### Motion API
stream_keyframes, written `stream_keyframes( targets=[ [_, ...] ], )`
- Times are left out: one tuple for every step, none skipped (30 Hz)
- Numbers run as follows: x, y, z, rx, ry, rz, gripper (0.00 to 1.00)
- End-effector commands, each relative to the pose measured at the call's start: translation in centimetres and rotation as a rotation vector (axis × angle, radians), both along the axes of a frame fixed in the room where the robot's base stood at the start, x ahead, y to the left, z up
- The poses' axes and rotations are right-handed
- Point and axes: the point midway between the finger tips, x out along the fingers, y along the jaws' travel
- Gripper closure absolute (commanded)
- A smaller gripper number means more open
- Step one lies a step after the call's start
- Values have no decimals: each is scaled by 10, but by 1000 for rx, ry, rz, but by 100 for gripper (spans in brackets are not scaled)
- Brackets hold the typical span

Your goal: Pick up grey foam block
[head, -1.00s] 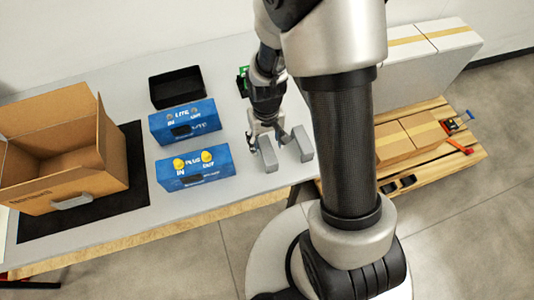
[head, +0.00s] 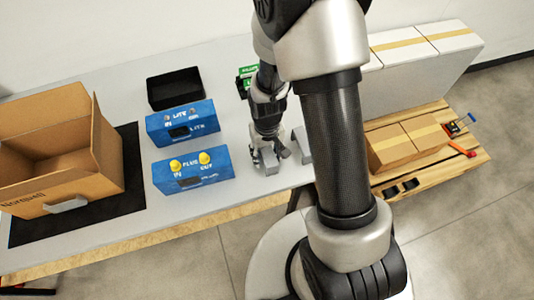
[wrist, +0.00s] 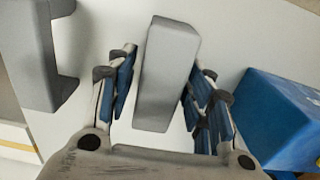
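A grey foam block (head: 271,166) lies on the table right of the front blue box. In the wrist view this block (wrist: 167,70) sits between the two fingers of my gripper (wrist: 160,88). The fingers are open, one on each side, with narrow gaps of table showing beside the block. In the head view my gripper (head: 265,148) is low over the block and hides part of it. A second grey foam block (head: 303,146) stands to its right, partly behind my arm; it shows at the left in the wrist view (wrist: 38,50).
A blue box with yellow knobs (head: 193,170) is close left of the gripper and shows in the wrist view (wrist: 275,118). Behind are another blue box (head: 183,123) and a black tray (head: 174,90). An open carton (head: 60,160) stands on a black mat (head: 125,203).

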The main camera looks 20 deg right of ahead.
Motion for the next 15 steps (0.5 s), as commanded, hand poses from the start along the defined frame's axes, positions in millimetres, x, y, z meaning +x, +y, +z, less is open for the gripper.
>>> stream_keyframes(
  targets=[
    [0,0,0,0,0,0,59],
    [0,0,0,0,0,0,61],
    [0,0,0,0,0,0,63],
    [0,0,0,0,0,0,65],
    [0,0,0,0,0,0,67],
    [0,0,0,0,0,0,70],
    [0,0,0,0,0,0,72],
    [0,0,0,0,0,0,74],
    [0,0,0,0,0,0,77],
    [0,0,0,0,0,0,79],
    [0,0,0,0,0,0,81],
    [0,0,0,0,0,0,83],
    [0,0,0,0,0,0,84],
    [0,0,0,0,0,0,84],
    [0,0,0,0,0,0,84]
  ],
)
